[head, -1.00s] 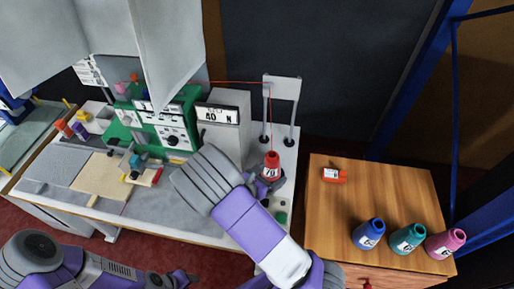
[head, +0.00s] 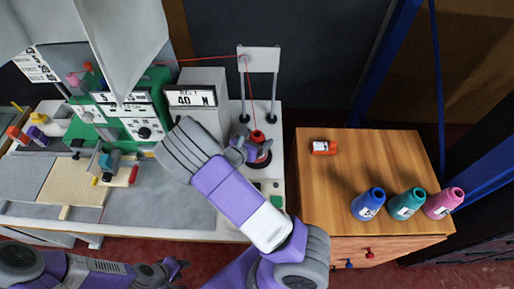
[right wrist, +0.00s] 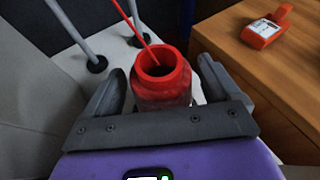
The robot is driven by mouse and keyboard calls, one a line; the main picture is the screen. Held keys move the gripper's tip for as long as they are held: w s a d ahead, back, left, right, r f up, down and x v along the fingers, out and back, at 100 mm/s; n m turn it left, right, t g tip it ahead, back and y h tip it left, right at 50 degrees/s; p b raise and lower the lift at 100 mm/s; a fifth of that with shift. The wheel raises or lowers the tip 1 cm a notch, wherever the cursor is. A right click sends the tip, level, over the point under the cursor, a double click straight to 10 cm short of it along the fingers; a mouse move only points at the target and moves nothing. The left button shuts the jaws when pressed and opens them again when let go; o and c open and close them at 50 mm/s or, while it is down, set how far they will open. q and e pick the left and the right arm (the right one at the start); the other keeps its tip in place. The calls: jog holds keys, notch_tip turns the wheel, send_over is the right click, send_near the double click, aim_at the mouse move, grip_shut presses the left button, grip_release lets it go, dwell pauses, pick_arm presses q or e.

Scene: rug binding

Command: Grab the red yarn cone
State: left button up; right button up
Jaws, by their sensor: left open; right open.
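The red yarn cone (head: 257,137) stands on the white table beside the thread stand, with a red thread running up from it. In the right wrist view the red cone (right wrist: 162,83) stands upright between my right gripper's (right wrist: 158,92) two open fingers, its hollow top facing the camera. The fingers stand on either side of it, and contact is not visible. In the head view my right gripper (head: 250,152) covers much of the cone's lower part. My left gripper (head: 176,270) is open and empty at the bottom, in front of the table.
A wooden cabinet (head: 315,200) to the right bears blue (head: 367,204), teal (head: 406,204) and pink (head: 442,204) cones and a small red-orange device (head: 323,147). The thread stand (head: 258,62) rises behind the red cone. A grey box reading 40 N (head: 197,97) stands left of it.

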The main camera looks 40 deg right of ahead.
jog(key=shift+d, duration=0.1)
jog(key=c, duration=1.3)
